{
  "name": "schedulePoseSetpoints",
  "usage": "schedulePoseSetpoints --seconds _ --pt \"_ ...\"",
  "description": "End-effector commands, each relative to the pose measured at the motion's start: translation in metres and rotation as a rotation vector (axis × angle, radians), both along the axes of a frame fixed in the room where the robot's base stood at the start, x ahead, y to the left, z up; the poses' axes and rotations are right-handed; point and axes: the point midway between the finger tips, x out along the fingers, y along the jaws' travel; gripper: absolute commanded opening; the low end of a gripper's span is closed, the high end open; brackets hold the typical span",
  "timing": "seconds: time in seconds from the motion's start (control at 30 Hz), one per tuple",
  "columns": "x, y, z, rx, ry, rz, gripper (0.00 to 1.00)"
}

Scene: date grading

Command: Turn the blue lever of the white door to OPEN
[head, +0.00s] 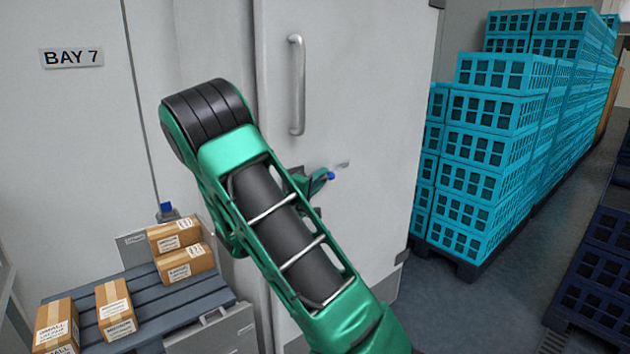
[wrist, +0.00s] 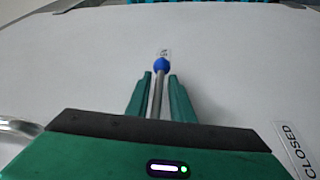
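The white door (head: 370,90) stands upright in front of me. Its lever is a thin metal rod (wrist: 157,100) with a blue knob (wrist: 162,65) at the end; the knob also shows in the head view (head: 331,176). The lever points right in the head view, towards a small label (wrist: 165,52) whose text I cannot read. A CLOSED label (wrist: 289,147) sits well away from the knob, at the lower right of the wrist view. My gripper (wrist: 160,76) has one finger on each side of the rod, with gaps visible. Its arm hides the lever's pivot in the head view.
A vertical metal handle (head: 297,85) is on the door above the lever. Stacked turquoise crates (head: 490,150) stand to the right of the door. Cardboard boxes (head: 187,264) lie on a grey slatted surface (head: 150,290) at the lower left.

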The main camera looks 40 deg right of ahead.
Motion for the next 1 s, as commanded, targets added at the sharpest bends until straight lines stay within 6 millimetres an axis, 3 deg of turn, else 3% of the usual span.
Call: schedulePoseSetpoints --seconds 0.43,0.8,1.0 --pt "-0.001 0.008 0.001 -0.001 -0.003 0.003 0.28" --pt "-0.021 0.069 -0.006 -0.001 0.0 0.003 0.28" --pt "-0.03 0.093 -0.009 -0.002 0.0 -0.001 0.28"
